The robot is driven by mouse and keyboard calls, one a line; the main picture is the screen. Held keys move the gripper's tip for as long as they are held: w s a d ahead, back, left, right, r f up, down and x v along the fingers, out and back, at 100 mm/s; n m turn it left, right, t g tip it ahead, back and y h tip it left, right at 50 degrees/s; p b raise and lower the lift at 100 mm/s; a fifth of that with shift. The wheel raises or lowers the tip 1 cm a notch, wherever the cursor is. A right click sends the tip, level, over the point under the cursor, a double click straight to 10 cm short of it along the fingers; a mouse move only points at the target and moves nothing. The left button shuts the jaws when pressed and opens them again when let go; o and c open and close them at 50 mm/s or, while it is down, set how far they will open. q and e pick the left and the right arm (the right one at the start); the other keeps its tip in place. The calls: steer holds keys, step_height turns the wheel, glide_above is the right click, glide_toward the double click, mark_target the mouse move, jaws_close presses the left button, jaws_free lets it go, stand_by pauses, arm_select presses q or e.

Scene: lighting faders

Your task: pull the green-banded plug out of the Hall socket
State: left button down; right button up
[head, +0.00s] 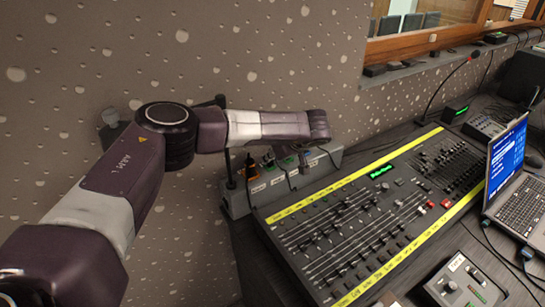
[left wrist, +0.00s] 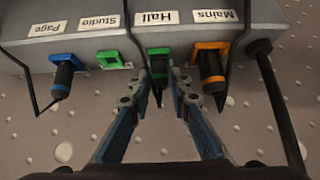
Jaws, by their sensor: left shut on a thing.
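The socket box (left wrist: 190,22) is a grey bar with labels that read upside down in the left wrist view: Page, Studio, Hall and Mains. The green-banded plug (left wrist: 158,62) sits at the Hall label (left wrist: 157,17), with a thin black cable. My left gripper (left wrist: 159,84) has its two fingers closed on the plug's body, one on each side, and they hide part of it. Whether the plug is fully seated is hard to tell. In the head view the box (head: 237,201) stands by the wall, and my left arm reaches over it. My right gripper is not in view.
A green socket (left wrist: 110,59) at Studio looks empty. Thin cables hang nearby. The fader desk (head: 340,235) and laptop (head: 520,205) stand right of the box.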

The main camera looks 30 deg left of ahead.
arm_select(q)
steer(key=shift+r, duration=0.25)
steer(key=shift+r+p, duration=1.65)
steer(key=shift+r, duration=0.5)
